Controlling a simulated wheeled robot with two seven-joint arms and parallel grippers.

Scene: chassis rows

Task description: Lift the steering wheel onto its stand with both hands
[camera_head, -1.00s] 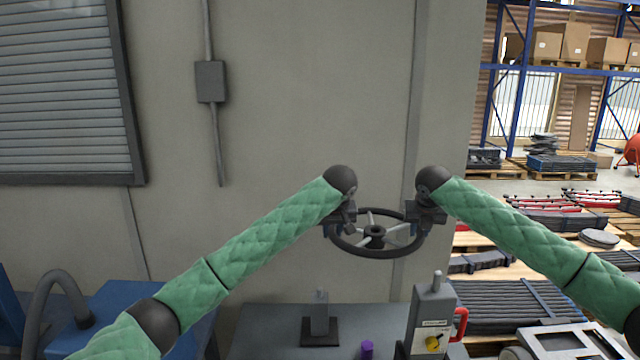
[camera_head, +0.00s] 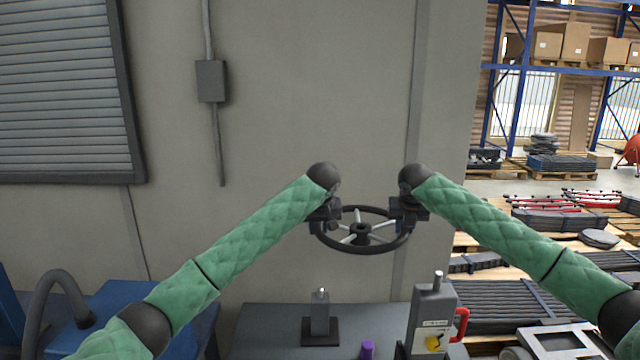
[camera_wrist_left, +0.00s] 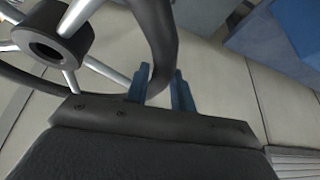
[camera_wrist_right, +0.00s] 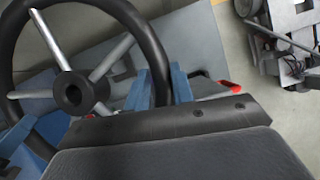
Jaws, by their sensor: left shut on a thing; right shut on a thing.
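The steering wheel (camera_head: 361,248) has a black rim, silver spokes and a dark hub, and is held in the air above the grey table. My left gripper (camera_head: 318,226) is shut on the left side of its rim; the blue fingers (camera_wrist_left: 160,88) straddle the rim in the left wrist view. My right gripper (camera_head: 404,226) is shut on the right side of the rim, also seen in the right wrist view (camera_wrist_right: 160,88). The stand (camera_head: 320,318), a short grey post on a dark square base, stands on the table below and left of the wheel, apart from it.
The grey table (camera_head: 265,325) stands against the wall. A purple object (camera_head: 367,349) lies near the front. A blue unit (camera_head: 110,310) with a dark hose is at left.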

